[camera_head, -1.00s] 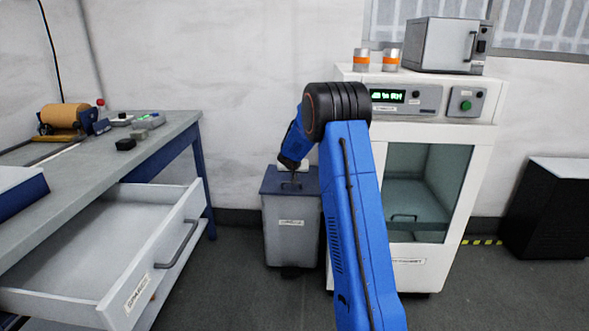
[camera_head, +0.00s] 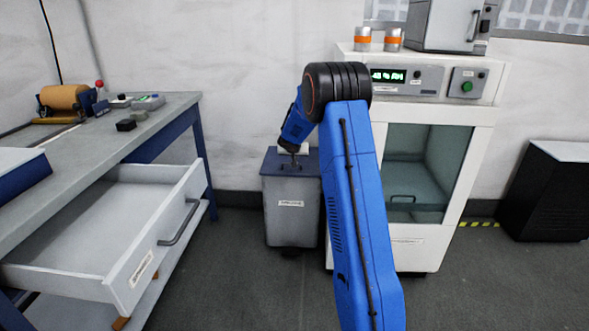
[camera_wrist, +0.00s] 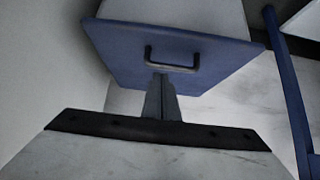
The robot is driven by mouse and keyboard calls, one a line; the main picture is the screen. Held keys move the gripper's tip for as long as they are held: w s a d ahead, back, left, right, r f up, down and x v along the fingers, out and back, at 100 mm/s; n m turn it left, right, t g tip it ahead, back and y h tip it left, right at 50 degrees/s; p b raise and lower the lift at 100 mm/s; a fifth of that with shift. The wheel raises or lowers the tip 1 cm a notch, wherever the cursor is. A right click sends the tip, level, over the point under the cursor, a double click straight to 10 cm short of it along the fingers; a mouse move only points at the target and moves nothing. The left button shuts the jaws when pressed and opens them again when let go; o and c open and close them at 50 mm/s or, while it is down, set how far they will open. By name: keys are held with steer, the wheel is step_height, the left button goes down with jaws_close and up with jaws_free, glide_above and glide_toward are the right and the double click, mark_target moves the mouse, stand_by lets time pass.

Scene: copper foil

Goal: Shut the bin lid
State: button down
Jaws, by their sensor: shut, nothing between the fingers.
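The grey bin (camera_head: 291,218) stands on the floor against the wall, left of the white cabinet. Its blue lid (camera_head: 272,164) looks flat across the bin top in the head view, and I see no gap under it. In the wrist view the lid (camera_wrist: 115,45) carries a dark bar handle (camera_wrist: 172,66). My gripper (camera_wrist: 161,82) is shut and empty, with its fingertips close to the handle; I cannot tell whether they touch. In the head view my gripper (camera_head: 294,158) is small and low over the lid, and my wrist hides part of the lid's back.
An open white drawer (camera_head: 150,265) juts out under the workbench (camera_head: 150,135) at left. The white cabinet (camera_head: 455,190) with a glass door stands close at right. A black unit (camera_head: 548,190) is at far right. Floor is bare in front of the bin.

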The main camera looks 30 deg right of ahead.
steer(key=s+a+f, duration=0.2)
steer(key=s+a, duration=0.3)
steer(key=s, duration=0.2)
steer(key=shift+s+f, duration=0.15)
steer(key=shift+s, duration=0.15)
stand_by(0.6)
steer(key=s+a+r+n+g+h, duration=0.1)
steer(key=s+a+r, duration=0.3)
steer(key=s+r, duration=0.6)
steer(key=s+a+r, duration=0.4)
steer(key=s+r, duration=0.4)
steer(key=s, duration=0.4)
steer(key=s+a+n+y, duration=0.2)
steer(key=s+a, duration=0.3)
steer(key=s, duration=0.6)
steer(key=s+a+f+n+g+y, duration=0.1)
steer(key=s+a+n+y, duration=0.1)
steer(key=s+a, duration=0.4)
steer(key=s+a+n+y, duration=0.2)
steer(key=s+a, duration=0.4)
steer(key=s, duration=1)
steer(key=shift+f, duration=0.2)
steer(key=shift+a, duration=0.15)
